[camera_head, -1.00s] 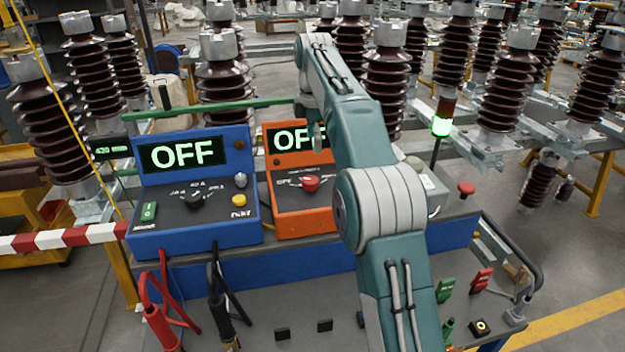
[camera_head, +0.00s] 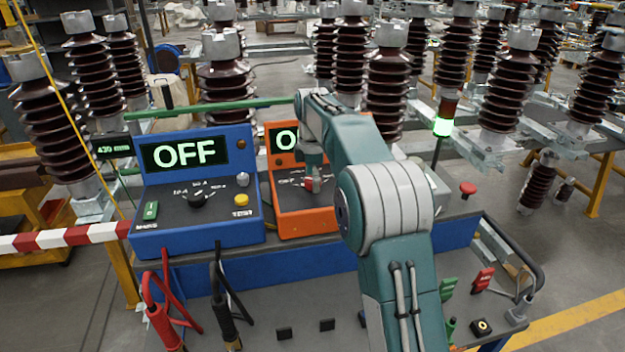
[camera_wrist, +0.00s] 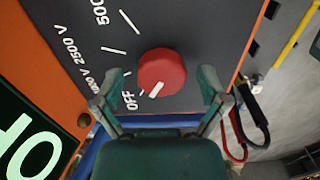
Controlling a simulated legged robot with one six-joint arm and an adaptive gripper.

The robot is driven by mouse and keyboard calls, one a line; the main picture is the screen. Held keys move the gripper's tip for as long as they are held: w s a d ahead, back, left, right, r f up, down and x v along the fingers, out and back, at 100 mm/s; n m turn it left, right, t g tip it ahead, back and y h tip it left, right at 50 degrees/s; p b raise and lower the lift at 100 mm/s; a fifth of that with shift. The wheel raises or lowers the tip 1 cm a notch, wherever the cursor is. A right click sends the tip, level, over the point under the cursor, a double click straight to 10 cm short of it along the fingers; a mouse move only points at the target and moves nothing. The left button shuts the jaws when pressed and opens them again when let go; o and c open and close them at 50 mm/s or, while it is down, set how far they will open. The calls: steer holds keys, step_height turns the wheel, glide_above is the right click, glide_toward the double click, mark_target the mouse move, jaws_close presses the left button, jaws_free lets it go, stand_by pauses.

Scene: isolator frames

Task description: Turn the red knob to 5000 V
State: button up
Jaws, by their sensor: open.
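The red knob (camera_wrist: 162,72) sits on the dark panel of the orange box (camera_head: 304,224). In the wrist view its white pointer line is by the OFF mark; the 1000 V, 2500 V and a partly cut-off "500" mark lie farther around the dial. My gripper (camera_wrist: 160,92) is open, with one finger on each side of the knob and visible gaps between fingers and knob. In the head view my gripper (camera_head: 313,182) is over the knob and largely hides it. The orange box's display (camera_head: 285,138) is partly covered by my arm; the wrist view shows part of OFF.
A blue box (camera_head: 195,232) with a display reading OFF and a black knob (camera_head: 196,199) stands left of the orange one. A red mushroom button (camera_head: 468,188) is at the right. Red and black cables hang in front. A green bar (camera_head: 210,109) runs behind the boxes.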

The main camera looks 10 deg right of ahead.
steer(key=shift+a, duration=0.15)
steer(key=c, duration=1.2)
steer(key=shift+o, duration=0.3)
steer(key=shift+f+m, duration=0.1)
steer(key=shift+m, duration=0.3)
steer(key=m, duration=0.4)
steer(key=shift+m, duration=0.3)
steer(key=m, duration=0.6)
steer(key=shift+f, duration=0.15)
steer(key=m, duration=0.6)
steer(key=shift+m, duration=0.4)
steer(key=m, duration=0.5)
steer(key=shift+m, duration=0.3)
